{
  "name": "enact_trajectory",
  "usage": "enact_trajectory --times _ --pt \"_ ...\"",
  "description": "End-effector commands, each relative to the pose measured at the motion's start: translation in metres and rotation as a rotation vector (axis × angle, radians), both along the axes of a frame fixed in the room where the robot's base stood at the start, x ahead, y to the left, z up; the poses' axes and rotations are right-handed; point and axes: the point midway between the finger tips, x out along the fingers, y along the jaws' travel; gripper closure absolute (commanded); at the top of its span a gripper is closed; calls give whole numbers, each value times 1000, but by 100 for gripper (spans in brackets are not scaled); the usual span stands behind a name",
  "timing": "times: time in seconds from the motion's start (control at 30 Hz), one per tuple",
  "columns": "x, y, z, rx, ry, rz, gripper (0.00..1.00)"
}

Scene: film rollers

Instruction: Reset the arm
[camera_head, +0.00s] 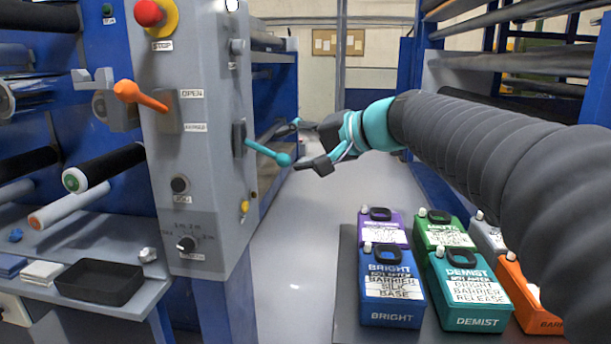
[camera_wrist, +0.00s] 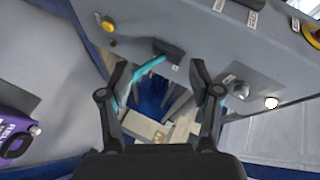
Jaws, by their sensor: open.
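My gripper (camera_head: 308,143) is at the end of my arm, which reaches in from the right in the head view. It is open and empty. It is close to the teal lever (camera_head: 268,153) on the side of the grey control panel (camera_head: 205,110). In the wrist view, my gripper (camera_wrist: 160,88) has its two fingers spread wide, and the teal lever (camera_wrist: 150,70) shows beyond and between them, close to the left finger. I cannot tell whether the finger touches the lever.
An orange lever (camera_head: 141,96) and a red stop button (camera_head: 149,13) are on the panel front. Several labelled jugs, including a blue one (camera_head: 390,314) and a teal one (camera_head: 470,316), stand on a grey surface below my arm. A black tray (camera_head: 100,283) lies lower left. The aisle floor (camera_head: 305,235) is clear.

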Motion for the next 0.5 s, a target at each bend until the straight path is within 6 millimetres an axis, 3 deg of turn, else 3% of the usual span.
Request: enact_trajectory --times 0.2,0.37,0.5 --pt "-59 -43 -111 -344 121 -33 36" --pt "-120 -87 -183 -616 181 -36 36" --pt "-180 -129 -235 -852 205 -23 36"
